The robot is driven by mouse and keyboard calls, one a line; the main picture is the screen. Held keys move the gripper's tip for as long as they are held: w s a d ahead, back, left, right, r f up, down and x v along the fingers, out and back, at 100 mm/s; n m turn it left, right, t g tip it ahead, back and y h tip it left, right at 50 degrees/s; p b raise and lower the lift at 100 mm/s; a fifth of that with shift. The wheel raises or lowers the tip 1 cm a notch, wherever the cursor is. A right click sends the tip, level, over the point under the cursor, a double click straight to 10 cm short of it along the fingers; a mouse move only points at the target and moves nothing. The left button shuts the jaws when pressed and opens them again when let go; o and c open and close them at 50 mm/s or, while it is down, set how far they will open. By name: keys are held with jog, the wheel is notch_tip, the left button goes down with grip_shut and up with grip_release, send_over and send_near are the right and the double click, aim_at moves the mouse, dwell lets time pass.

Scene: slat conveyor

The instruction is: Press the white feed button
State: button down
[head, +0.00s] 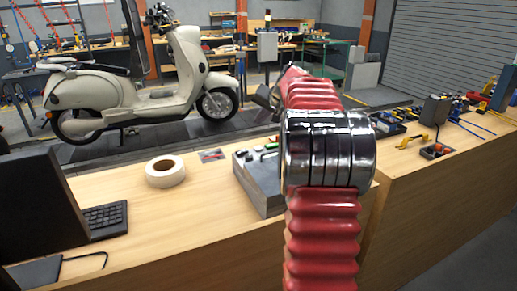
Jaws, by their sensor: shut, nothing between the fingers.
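I cannot make out a white feed button in the head view. A pale control box (267,46) stands on a post beyond the conveyor, too small to show its buttons. A small dark box (435,152) with orange-red round tops sits on the right bench; no white button shows on it. My red ribbed arm with its chrome collar fills the middle of the view and hides part of the bench and conveyor behind it. I cannot make out my gripper's fingers; they seem hidden behind my arm.
A cream scooter (160,85) stands on the dark slat conveyor (150,140). Tools crowd the right bench (450,165).

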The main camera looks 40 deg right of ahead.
aim_at(260, 149)
jog(key=shift+f, duration=4.05)
jog(key=shift+f, duration=0.8)
jog(key=shift+r, duration=0.9)
jog(key=shift+r, duration=2.5)
jog(key=shift+a, duration=0.1)
